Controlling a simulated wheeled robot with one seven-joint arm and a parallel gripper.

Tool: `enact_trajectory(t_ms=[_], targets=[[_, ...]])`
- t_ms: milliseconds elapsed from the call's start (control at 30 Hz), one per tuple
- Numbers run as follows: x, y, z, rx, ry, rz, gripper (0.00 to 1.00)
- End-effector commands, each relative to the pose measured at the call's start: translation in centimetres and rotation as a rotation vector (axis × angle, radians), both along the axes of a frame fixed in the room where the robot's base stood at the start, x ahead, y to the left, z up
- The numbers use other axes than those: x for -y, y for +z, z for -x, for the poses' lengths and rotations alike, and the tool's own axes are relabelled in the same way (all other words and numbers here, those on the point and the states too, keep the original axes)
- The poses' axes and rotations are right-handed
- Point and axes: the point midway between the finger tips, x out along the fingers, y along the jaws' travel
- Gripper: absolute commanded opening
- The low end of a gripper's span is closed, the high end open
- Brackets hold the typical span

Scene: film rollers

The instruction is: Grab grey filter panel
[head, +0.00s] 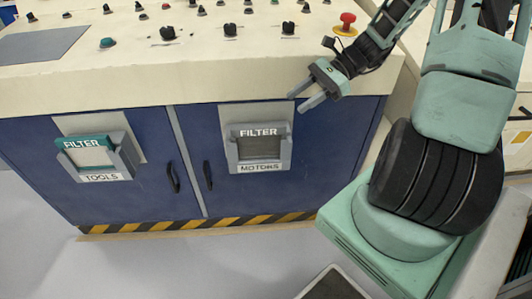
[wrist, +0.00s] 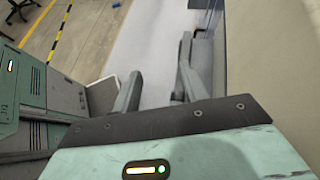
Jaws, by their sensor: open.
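The grey filter panel (head: 259,131), marked FILTER, sits in a grey holder (head: 285,156) labelled MOTORS on the right blue cabinet door. A teal filter panel (head: 83,142) sits in a similar holder (head: 126,158) labelled TOOLS on the left door. My gripper (head: 296,102) is open and empty, above and right of the grey panel in the head view, apart from it. In the wrist view my gripper's fingers (wrist: 162,58) are spread with nothing between them. Neither filter panel can be made out in the wrist view.
A cream control desk (head: 230,72) with several knobs and a red button (head: 347,20) tops the cabinet (head: 190,190). Its front edge is close to my gripper. Two black door handles (head: 173,177) stand between the holders. The floor (head: 190,268) in front is clear.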

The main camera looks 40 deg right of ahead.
Motion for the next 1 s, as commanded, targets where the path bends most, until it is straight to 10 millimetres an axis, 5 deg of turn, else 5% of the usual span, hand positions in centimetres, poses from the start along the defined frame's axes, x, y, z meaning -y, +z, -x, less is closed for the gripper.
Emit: enact_trajectory(t_ms=[300,467,1000], targets=[[5.5,-3.4,0.9,-0.014,-0.229,-0.123,0.44],[7.0,-4.0,1.3,-0.016,-0.294,-0.161,0.44],[-0.2,-7.9,-3.5,-0.017,-0.296,-0.166,0.44]])
